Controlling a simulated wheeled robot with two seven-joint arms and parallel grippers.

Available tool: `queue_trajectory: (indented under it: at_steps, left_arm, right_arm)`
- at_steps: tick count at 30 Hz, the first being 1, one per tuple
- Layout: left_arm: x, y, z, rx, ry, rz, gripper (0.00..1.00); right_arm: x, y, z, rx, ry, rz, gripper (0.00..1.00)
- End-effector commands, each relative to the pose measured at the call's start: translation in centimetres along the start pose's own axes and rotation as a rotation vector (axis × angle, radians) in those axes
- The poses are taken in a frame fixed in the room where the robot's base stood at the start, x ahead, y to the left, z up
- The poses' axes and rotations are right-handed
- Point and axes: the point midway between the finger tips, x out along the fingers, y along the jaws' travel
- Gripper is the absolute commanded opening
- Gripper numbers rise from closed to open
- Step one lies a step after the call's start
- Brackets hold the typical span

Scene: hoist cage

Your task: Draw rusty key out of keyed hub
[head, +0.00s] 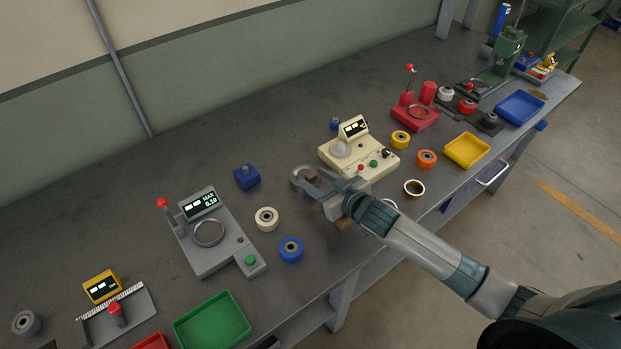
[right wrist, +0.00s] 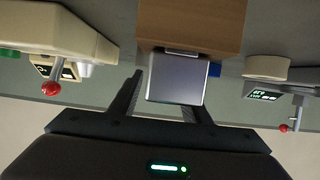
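My right gripper (head: 323,187) is over the middle of the bench, just left of the cream device. Beside its fingers are a grey rounded metal piece (head: 299,173) and a small brown piece (head: 311,177). In the right wrist view a grey metal block (right wrist: 176,80) lies in front of a brown block (right wrist: 190,24). The gripper's dark fingers (right wrist: 162,95) stand apart, with a gap beside the left one; the grey block partly covers the right one. I cannot clearly tell the rusty key from the keyed hub. My left gripper is not in view.
A cream device (head: 366,160) stands close to the right gripper. A grey device with a ring (head: 220,245), a cream roller (head: 266,218) and a blue roller (head: 291,249) stand to the left. A green tray (head: 212,322) lies at the front edge. The bench's back is largely clear.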

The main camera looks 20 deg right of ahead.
Motion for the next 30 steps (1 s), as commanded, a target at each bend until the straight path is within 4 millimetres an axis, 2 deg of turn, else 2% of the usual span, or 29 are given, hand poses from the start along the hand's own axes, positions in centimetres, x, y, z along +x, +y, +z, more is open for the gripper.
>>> queue_trajectory:
  at_steps: [1,5,14,20,27,30]
  left_arm:
    - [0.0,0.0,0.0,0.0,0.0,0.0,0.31]
    - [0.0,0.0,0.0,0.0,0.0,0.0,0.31]
    - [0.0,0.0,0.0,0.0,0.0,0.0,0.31]
    - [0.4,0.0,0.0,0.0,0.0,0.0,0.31]
    - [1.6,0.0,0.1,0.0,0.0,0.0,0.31]
    - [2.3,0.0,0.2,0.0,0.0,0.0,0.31]
  right_arm:
    - [0.0,0.0,0.0,0.0,0.0,0.0,0.32]
    - [0.0,0.0,0.0,0.0,0.0,0.0,0.01]
    - [0.0,0.0,-0.1,0.0,0.001,0.0,0.0]
    - [-0.2,0.1,-0.8,-0.001,0.002,0.001,0.0]
    - [-1.3,0.0,-3.7,-0.002,0.006,0.0,0.0]
    - [-1.2,1.9,-4.8,-0.005,0.004,0.004,0.0]
